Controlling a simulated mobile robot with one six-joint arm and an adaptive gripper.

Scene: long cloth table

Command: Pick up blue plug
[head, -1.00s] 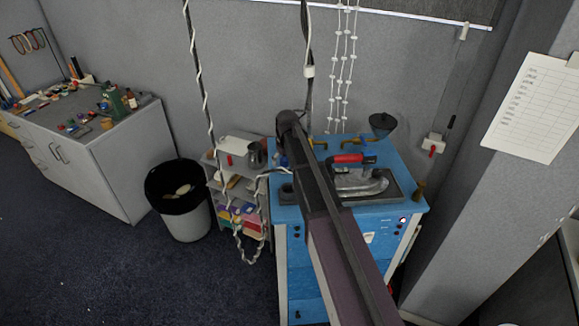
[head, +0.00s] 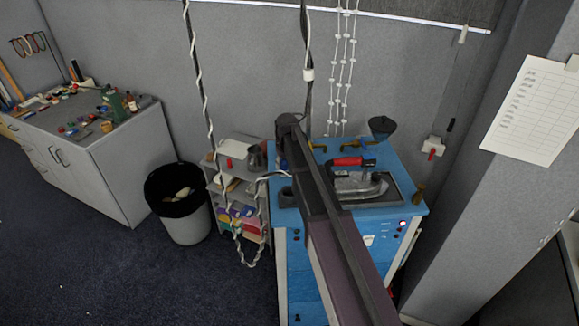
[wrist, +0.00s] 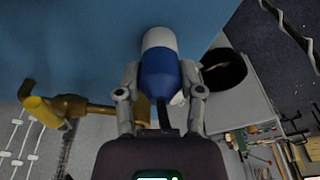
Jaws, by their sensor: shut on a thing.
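The blue plug (wrist: 160,80), with a white far end, sits upright in the wrist view between the two fingers of my gripper (wrist: 160,88). The fingers press on its sides, so my gripper is shut on it. A blue surface lies behind it. In the head view my own arm covers the gripper, and I cannot make out the plug clearly there.
The blue cabinet (head: 305,262) carries an iron (head: 360,185) with a red handle, right of my arm. A brass fitting (wrist: 85,108) is close left of the gripper in the wrist view.

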